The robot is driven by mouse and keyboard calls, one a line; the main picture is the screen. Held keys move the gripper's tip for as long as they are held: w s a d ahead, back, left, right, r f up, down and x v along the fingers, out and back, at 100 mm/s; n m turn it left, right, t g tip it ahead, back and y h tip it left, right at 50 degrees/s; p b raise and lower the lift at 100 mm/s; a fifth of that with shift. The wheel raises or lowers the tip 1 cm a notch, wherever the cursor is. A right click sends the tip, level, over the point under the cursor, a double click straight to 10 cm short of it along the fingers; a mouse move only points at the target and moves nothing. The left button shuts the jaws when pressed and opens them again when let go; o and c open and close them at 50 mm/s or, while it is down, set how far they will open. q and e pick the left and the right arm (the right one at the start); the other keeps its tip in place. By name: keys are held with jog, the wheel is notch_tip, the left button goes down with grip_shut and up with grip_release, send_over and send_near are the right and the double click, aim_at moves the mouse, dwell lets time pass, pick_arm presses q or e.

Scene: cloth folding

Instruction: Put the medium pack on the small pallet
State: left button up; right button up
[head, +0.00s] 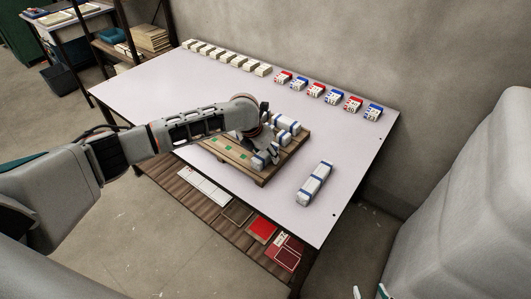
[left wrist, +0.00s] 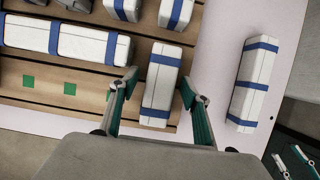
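The small pallet (head: 262,180) is a wooden slatted pallet on the table. Several white packs with blue bands lie on it, including a long pack (left wrist: 80,42) and a shorter pack (left wrist: 160,85). Another white pack with blue bands (head: 314,184), likely the medium one, lies on the table right of the pallet; it also shows in the left wrist view (left wrist: 254,85). My left gripper (left wrist: 160,80) is over the pallet's right part, its fingers apart on either side of the shorter pack, with a gap at the left finger. My right gripper (head: 370,292) is open and empty at the bottom edge.
Rows of white boxes (head: 225,57) and red and blue boxes (head: 328,95) stand along the table's back edge. The table (head: 160,85) is clear to the left. A slatted shelf with flat items (head: 262,229) is below. A wall runs behind.

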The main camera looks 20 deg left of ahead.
pick_arm(q)
jog(key=p+v, duration=0.1)
jog(key=v, duration=1.1)
jog(key=shift+p, duration=0.35)
jog(key=shift+w+r, duration=0.1)
